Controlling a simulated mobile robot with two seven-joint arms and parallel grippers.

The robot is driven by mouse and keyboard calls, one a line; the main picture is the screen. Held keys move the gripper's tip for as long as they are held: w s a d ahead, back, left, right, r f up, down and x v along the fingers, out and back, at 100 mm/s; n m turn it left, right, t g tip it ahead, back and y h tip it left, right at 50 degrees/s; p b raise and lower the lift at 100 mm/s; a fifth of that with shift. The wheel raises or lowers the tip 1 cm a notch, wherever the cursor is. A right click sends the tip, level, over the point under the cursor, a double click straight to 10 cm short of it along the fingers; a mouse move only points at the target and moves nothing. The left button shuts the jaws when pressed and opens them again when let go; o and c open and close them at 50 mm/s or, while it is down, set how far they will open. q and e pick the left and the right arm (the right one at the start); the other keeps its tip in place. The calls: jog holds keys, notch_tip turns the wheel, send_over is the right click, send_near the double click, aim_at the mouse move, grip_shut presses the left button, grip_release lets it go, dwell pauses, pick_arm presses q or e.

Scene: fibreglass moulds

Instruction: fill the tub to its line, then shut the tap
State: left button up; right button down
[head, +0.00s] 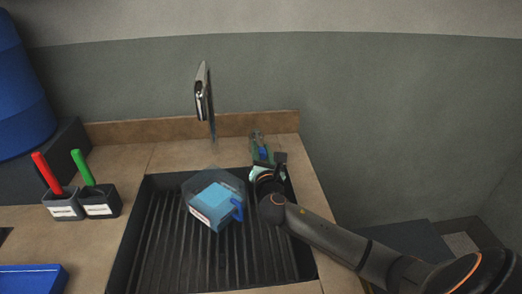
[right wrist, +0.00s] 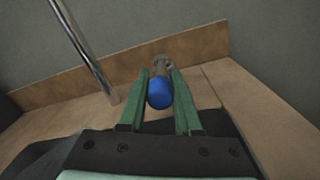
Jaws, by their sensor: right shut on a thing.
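The tub (head: 232,183) is a clear container with a blue handle and light blue contents, standing on the ribbed black drain tray. A pale label with red shows on its near side; I cannot make out the fill line. The metal tap (head: 203,95) rises behind the tub, and its column shows in the right wrist view (right wrist: 85,50). I cannot make out a water stream. My right gripper (head: 260,146) is shut on a blue tap knob (right wrist: 160,93), with green fingers on both sides of it, right of the tap column. My left gripper is not in view.
The black ribbed tray (head: 165,250) has free room around the tub. Two small dark holders, one with a red stick (head: 47,173) and one with a green stick (head: 82,167), stand left. A blue tray (head: 32,279) and a blue barrel (head: 22,95) are farther left.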

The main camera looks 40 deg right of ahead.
jog(key=shift+s+d+r+n+t+y+p, duration=0.1)
jog(key=shift+s+d+n+t+y+p, duration=0.15)
jog(key=shift+d+n+y+p, duration=0.2)
jog(key=shift+s+d+n+t+y, duration=0.15)
jog(key=shift+d+n+t+y, duration=0.35)
jog(key=shift+y, duration=0.55)
jog(key=shift+s+d+n+t+y, duration=0.15)
jog(key=shift+d+n+y, duration=0.4)
jog(key=shift+n+y, duration=0.35)
jog(key=c, duration=0.6)
grip_release()
